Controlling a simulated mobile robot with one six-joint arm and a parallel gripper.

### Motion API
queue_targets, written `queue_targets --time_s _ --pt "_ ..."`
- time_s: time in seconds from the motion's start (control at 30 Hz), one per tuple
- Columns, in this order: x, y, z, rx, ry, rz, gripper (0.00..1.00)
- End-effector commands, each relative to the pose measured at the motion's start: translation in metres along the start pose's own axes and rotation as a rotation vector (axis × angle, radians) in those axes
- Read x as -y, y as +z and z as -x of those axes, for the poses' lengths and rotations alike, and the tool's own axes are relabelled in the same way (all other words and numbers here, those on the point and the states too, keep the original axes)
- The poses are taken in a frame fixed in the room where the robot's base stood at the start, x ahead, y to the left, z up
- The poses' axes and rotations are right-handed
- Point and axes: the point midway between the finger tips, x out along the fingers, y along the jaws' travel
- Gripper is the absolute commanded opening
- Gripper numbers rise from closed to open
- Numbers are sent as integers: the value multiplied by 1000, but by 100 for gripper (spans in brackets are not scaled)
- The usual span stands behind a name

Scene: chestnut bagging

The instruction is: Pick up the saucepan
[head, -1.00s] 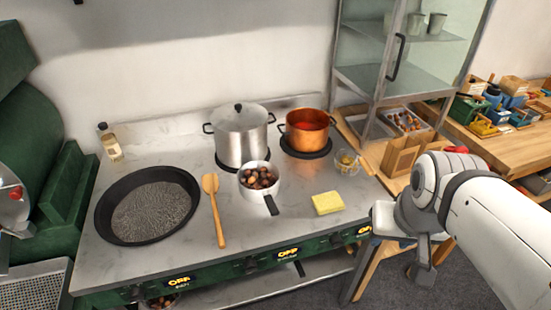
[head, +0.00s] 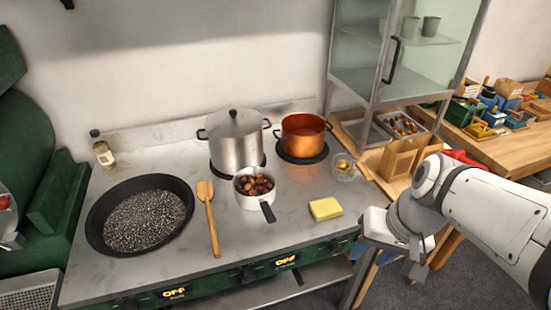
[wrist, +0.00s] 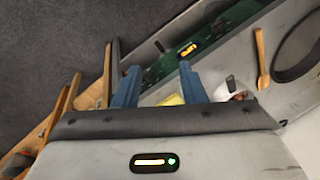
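The saucepan (head: 246,200) is small and white-metal with a black handle (head: 268,212) pointing toward the front right. It stands on the stove top and holds several brown chestnuts (head: 254,184). In the wrist view part of the saucepan (wrist: 236,88) shows past the right finger, partly hidden by my gripper. My gripper (wrist: 158,85) shows two blue fingers spread apart with nothing between them. In the head view my arm is at the right, and my gripper is by the stove's front right corner, well apart from the saucepan.
A wooden spatula (head: 210,220) and a wide black pan (head: 95,222) lie left of the saucepan. A lidded steel pot (head: 233,142) and a copper pot (head: 302,135) stand behind. A yellow sponge (head: 325,209) lies right of the handle. Paper bags (head: 398,158) stand on a side table.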

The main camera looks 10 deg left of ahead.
Motion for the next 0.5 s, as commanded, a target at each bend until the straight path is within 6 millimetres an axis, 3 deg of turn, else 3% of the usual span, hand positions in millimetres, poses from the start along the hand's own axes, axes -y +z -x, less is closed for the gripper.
queue_targets --time_s 0.03,0.27,0.4,0.5 --pt "13 -4 -27 66 -89 -6 37" --pt "85 -38 -93 229 -555 -53 37" --pt "117 -76 -129 223 -828 -121 37" --pt "130 -108 -154 172 -989 -180 37"
